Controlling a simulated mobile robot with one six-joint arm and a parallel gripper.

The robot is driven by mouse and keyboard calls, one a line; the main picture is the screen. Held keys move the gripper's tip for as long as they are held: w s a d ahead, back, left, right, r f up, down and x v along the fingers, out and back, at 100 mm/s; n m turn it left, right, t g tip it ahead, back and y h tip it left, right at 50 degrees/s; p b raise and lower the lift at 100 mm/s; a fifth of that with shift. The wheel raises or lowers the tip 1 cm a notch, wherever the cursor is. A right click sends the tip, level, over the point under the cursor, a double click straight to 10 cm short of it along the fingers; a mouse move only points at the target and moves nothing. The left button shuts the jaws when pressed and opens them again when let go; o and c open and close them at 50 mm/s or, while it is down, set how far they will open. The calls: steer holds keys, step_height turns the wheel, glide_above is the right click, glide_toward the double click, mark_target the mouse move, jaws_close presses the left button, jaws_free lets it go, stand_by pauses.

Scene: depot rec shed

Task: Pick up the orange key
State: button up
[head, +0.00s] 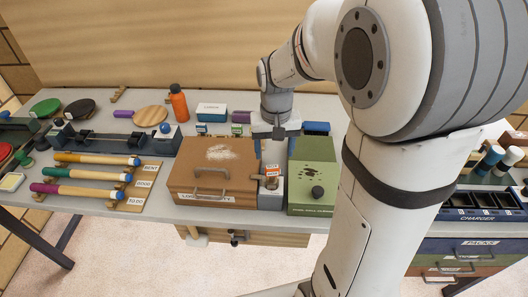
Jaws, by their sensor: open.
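My gripper (278,134) is above the workbench, pointing down, between the brown box and the green box; its jaws are small in the picture, and I see nothing held in them. Just below it on the near side, a small grey block (270,200) stands between the two boxes. A small orange-brown piece (271,183) shows on top of this block, beside a white label. It may be the orange key, but it is too small for me to tell its shape. My gripper appears apart from it.
The brown box (208,180) with a handle stands left of the block, the green box (314,172) with a black knob right. An orange bottle (179,103) stands behind. A charger (480,212) is at right.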

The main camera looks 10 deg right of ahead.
mark_target(272, 166)
steer(key=f+p, duration=0.1)
steer(key=f, duration=0.6)
steer(key=shift+w+a+f+p, duration=0.1)
steer(key=shift+a+f+p, duration=0.1)
steer(key=shift+f+p, duration=0.2)
steer(key=shift+r, duration=0.1)
steer(key=c, duration=1)
steer(key=shift+c, duration=0.2)
steer(key=shift+r, duration=0.1)
steer(key=shift+c, duration=0.2)
